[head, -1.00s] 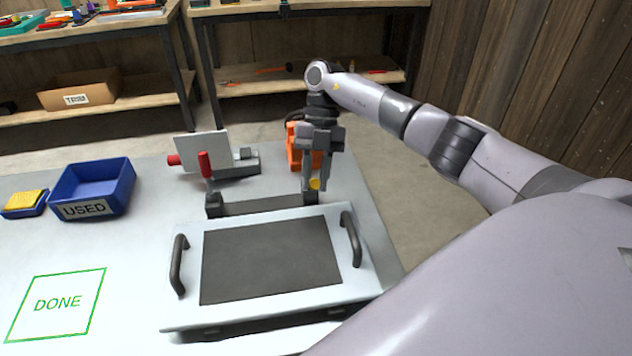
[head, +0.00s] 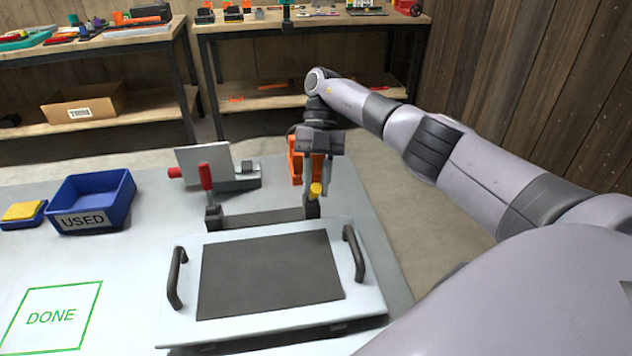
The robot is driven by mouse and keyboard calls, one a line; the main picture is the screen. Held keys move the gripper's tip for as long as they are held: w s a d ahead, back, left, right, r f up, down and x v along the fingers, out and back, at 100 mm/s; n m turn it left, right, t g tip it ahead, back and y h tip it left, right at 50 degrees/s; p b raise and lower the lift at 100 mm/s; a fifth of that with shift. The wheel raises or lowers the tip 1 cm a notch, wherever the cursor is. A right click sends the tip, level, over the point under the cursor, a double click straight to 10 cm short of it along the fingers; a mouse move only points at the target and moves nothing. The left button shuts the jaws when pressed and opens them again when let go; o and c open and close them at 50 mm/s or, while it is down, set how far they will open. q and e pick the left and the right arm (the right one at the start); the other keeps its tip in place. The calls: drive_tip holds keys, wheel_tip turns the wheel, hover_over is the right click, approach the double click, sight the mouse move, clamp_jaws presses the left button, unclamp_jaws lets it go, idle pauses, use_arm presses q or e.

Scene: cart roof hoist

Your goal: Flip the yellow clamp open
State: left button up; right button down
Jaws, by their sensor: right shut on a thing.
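The yellow clamp (head: 316,189) stands at the right end of a dark bar behind the flat plate. Its yellow tip shows above its dark base; the rest of its handle is largely hidden by my fingers. My right gripper (head: 315,184) points down from above and is shut on the yellow clamp's handle. My left gripper is not in view.
A red-handled clamp (head: 206,178) stands upright at the bar's left end. A plate with two dark handles (head: 262,275) lies in front. An orange object (head: 296,160) is just behind my gripper. A blue USED bin (head: 92,203) is at left.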

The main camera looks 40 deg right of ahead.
drive_tip(key=c, duration=0.9)
unclamp_jaws()
drive_tip(key=shift+r+p, duration=3.25)
drive_tip(key=shift+r, duration=6.75)
